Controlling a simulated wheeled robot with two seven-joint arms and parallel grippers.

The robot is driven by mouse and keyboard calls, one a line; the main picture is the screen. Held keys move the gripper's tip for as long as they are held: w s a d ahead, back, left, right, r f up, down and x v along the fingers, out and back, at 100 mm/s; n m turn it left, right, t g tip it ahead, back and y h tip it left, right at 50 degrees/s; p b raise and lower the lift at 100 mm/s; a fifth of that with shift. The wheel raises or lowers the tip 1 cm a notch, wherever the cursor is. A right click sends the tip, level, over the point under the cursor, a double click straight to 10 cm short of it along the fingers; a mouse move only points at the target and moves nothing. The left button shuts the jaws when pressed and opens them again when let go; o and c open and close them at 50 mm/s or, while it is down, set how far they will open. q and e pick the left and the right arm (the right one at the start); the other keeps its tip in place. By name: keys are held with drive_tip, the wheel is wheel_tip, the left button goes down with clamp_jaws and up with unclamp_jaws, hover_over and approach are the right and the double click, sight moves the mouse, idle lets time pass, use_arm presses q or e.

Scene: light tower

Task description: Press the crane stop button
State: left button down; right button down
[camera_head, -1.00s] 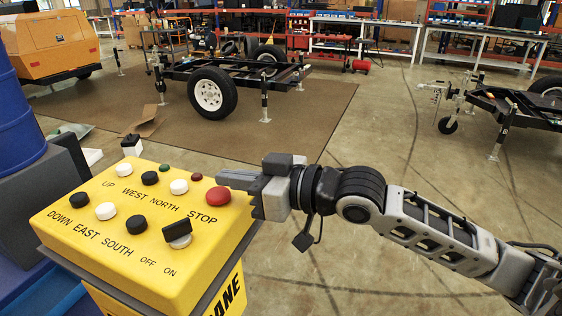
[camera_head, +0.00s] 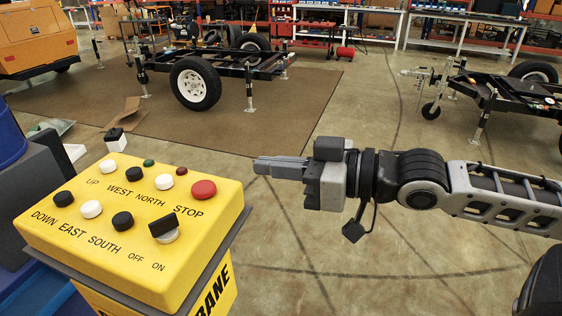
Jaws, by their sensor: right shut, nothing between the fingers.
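The yellow crane control box (camera_head: 120,262) stands at the lower left, its sloped top facing me. The red stop button (camera_head: 203,190) is at the box's upper right corner, above the word STOP. My right gripper (camera_head: 258,166) is shut and empty, pointing left. Its fingertips are to the right of and above the stop button in the picture, with a clear gap between them. My left gripper is not in view.
The box also carries several black and white buttons, a black on/off switch (camera_head: 163,224), a small green light (camera_head: 149,162) and a small red one (camera_head: 181,171). A blue barrel (camera_head: 10,142) stands at the left edge. Open floor lies right of the box.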

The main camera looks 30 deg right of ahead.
drive_tip(key=shift+s+d, duration=0.2)
drive_tip(key=shift+s, duration=0.15)
drive_tip(key=shift+r, duration=0.1)
idle(0.5)
drive_tip(key=s+d+f+m+h, duration=0.1)
drive_tip(key=d+f+m+h, duration=0.2)
drive_tip(key=f, duration=0.6)
drive_tip(key=s+d+f+m+h, duration=0.1)
drive_tip(key=d+f+h, duration=0.25)
drive_tip(key=f, duration=0.55)
drive_tip(key=s+a+f+g, duration=0.1)
drive_tip(key=s+a+f, duration=0.2)
drive_tip(key=a+f, duration=0.4)
drive_tip(key=s+a+f+g, duration=0.1)
drive_tip(key=s+a+f, duration=0.2)
drive_tip(key=a+f, duration=0.3)
wheel_tip(320, 180, down, 3)
drive_tip(key=shift+a+r+g+h, duration=0.1)
drive_tip(key=shift+a+g+h, duration=0.25)
drive_tip(key=shift+h, duration=0.1)
